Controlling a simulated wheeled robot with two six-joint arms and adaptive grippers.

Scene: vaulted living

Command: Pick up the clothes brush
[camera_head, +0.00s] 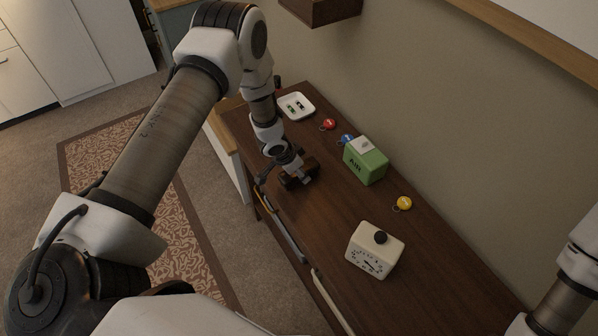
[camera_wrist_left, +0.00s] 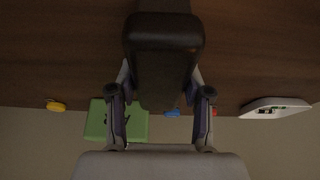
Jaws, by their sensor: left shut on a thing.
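The clothes brush (camera_head: 291,182) is a dark brown block at the left part of the wooden tabletop in the head view. My left gripper (camera_head: 300,176) reaches down over it and is shut on it. In the left wrist view the brush (camera_wrist_left: 163,48) fills the middle, between the two fingers of my left gripper (camera_wrist_left: 160,100). Whether the brush touches the tabletop or is just above it, I cannot tell. My right arm shows only at the right edge of the head view; its gripper is out of view.
On the dark wooden table (camera_head: 420,245) stand a green box (camera_head: 366,165), a cream timer box with a black knob (camera_head: 375,255), and a white tray (camera_head: 297,99) holding small items. Red (camera_head: 328,124), blue (camera_head: 346,139) and yellow (camera_head: 403,203) tags lie along the wall side.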

